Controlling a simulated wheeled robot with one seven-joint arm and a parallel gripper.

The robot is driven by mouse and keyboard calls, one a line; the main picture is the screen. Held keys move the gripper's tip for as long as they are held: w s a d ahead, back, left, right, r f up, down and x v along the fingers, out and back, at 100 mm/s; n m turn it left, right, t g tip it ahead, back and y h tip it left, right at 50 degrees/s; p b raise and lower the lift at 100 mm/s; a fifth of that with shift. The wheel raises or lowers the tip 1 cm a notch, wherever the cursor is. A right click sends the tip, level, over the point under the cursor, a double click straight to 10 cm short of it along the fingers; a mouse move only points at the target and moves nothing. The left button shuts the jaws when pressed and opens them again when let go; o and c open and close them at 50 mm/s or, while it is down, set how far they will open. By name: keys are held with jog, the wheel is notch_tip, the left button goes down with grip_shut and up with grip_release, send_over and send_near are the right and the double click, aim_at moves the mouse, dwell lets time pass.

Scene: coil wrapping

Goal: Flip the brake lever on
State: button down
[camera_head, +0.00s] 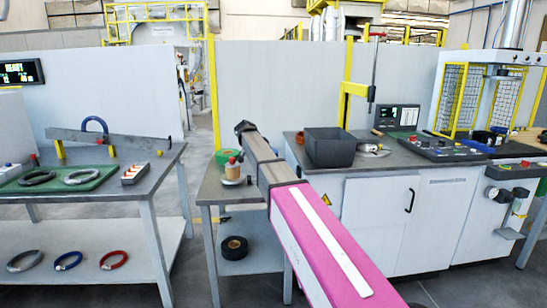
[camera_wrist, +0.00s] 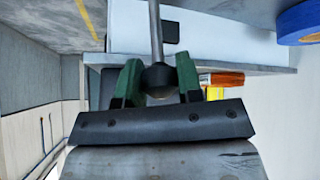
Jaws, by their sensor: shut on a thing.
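The brake lever (camera_wrist: 156,30) shows in the wrist view as a thin grey metal rod ending in a dark rounded knob (camera_wrist: 158,75). My gripper (camera_wrist: 157,82) has its two green fingers on either side of this knob, shut on it. The rod runs from the knob to the top edge of the picture. In the head view my pink and grey arm reaches toward the middle; the fingers and lever cannot be made out there.
The left table (camera_head: 157,157) carries a green mat (camera_head: 100,178) with coils. A small middle stand holds a black roll (camera_head: 234,247) on its lower shelf. A dark bin (camera_head: 328,146) stands on the right bench. A blue ring (camera_wrist: 300,23) and an orange-red box (camera_wrist: 221,79) show in the wrist view.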

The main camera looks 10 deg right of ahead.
jog(key=shift+a+f+h, duration=0.2)
jog(key=shift+a+h, duration=0.25)
jog(key=shift+a, duration=0.05)
jog(key=shift+a+f+h, duration=0.15)
jog(key=shift+a+h, duration=0.3)
jog(key=c, duration=0.8)
grip_release()
jog(key=shift+a, duration=0.1)
jog(key=v, duration=1)
jog(key=shift+s+a+r, duration=0.1)
jog(key=shift+a+r, duration=0.15)
jog(key=shift+a, duration=0.1)
